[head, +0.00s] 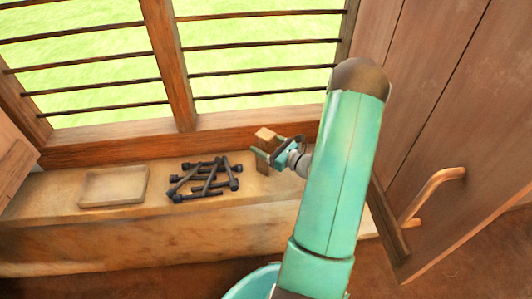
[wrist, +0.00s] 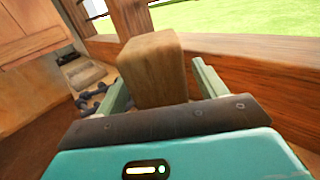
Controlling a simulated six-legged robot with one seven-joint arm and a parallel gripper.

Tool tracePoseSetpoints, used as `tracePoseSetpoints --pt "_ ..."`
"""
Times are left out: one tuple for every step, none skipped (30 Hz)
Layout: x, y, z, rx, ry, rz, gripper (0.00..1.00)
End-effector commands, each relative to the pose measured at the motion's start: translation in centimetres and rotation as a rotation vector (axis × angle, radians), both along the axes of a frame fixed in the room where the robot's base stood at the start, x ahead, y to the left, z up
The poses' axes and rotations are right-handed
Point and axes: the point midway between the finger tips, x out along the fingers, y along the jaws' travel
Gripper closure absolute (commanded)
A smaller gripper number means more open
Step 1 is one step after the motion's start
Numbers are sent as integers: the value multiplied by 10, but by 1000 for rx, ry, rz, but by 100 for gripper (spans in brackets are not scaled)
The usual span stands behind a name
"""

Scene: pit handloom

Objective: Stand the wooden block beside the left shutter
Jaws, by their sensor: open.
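The wooden block (head: 265,134) is upright at the back of the ledge, close to the window frame. In the wrist view the block (wrist: 153,62) stands between the two fingers of my gripper (wrist: 157,78). My gripper (head: 270,147) is open around it, with a small gap visible at the right finger. The left shutter (head: 12,158) is at the left edge of the head view; a wooden panel, apparently this shutter, fills the upper left of the wrist view (wrist: 32,35).
The ledge (head: 60,195) holds a shallow tray (head: 112,187) at the left and a pile of dark pegs (head: 205,180) between tray and block. Bare ledge shows around the tray. A barred window (head: 170,65) is behind. The right shutter (head: 440,110) with a handle (head: 432,190) stands at the right.

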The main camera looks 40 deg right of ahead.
Motion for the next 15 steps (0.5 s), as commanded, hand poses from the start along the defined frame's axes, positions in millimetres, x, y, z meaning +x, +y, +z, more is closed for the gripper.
tracePoseSetpoints --pt "1 0 0 0 0 1 29" --pt "2 0 0 1 0 1 29" --pt "1 0 0 1 0 1 29" --pt "1 -1 0 1 0 1 29" --pt "1 -1 0 1 0 0 29" --pt "2 -1 0 1 0 0 33" --pt "2 -1 0 1 0 0 39" --pt "2 -2 0 1 0 1 45" --pt "2 -2 0 1 0 0 53" --pt "2 -2 0 1 0 0 59" --pt "2 -2 0 1 0 0 64" --pt "2 -2 0 1 0 0 72" --pt "2 -2 0 1 0 0 78" --pt "2 -2 0 1 0 0 84" --pt "2 -2 0 0 -1 0 90"
